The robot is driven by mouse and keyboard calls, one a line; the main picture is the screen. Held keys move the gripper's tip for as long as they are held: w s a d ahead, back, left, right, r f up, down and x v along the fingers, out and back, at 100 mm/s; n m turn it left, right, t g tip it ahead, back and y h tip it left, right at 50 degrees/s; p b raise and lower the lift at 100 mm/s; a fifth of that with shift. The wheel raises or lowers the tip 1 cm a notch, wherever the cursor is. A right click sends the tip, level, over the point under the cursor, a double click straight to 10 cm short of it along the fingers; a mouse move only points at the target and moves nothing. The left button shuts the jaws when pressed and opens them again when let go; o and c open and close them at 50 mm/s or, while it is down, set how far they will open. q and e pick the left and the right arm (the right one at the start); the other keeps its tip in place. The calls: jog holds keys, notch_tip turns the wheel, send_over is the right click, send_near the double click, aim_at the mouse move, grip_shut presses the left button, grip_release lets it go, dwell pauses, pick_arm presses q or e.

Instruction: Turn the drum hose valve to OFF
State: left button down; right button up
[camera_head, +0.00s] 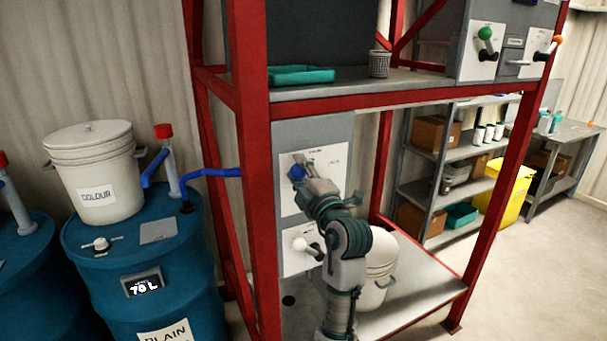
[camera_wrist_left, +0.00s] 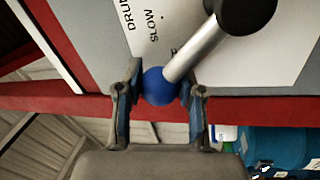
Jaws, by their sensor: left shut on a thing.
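The drum hose valve is a lever with a blue ball knob (camera_head: 297,173) on a white panel (camera_head: 329,162) inside the red frame. In the left wrist view the blue knob (camera_wrist_left: 160,86) ends a silver lever (camera_wrist_left: 190,57) that runs up and right to a dark hub (camera_wrist_left: 246,12). The label there reads "DRUM" and "SLOW"; other markings are out of view or too small to read. My left gripper (camera_head: 304,171) is shut on the knob, with a finger on each side in the left wrist view (camera_wrist_left: 161,91). My right gripper is not in view.
A white-knobbed lever (camera_head: 302,245) sits just below. Red frame posts (camera_head: 259,180) and a shelf (camera_head: 400,79) surround the panel. A white bucket (camera_head: 380,268) stands on the lower deck. Blue drums (camera_head: 185,260) and a "COLOUR" bucket (camera_head: 103,180) are at the left.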

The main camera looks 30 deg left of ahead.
pick_arm(q)
jog(key=shift+s+f+n, duration=0.1)
jog(key=shift+f+n, duration=0.3)
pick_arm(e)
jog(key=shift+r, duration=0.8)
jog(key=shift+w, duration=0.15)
pick_arm(q)
jog(key=c, duration=1.2)
grip_release()
jog(key=shift+f, duration=0.1)
jog(key=o, duration=0.5)
jog(key=shift+s, duration=0.1)
jog(key=shift+s+d+r, duration=0.1)
jog(key=shift+s+r, duration=0.1)
jog(key=shift+r, duration=0.1)
jog(key=shift+w+d, duration=0.1)
jog(key=shift+d, duration=0.05)
jog(key=v, duration=1.2)
jog(key=shift+w+d+f, duration=0.1)
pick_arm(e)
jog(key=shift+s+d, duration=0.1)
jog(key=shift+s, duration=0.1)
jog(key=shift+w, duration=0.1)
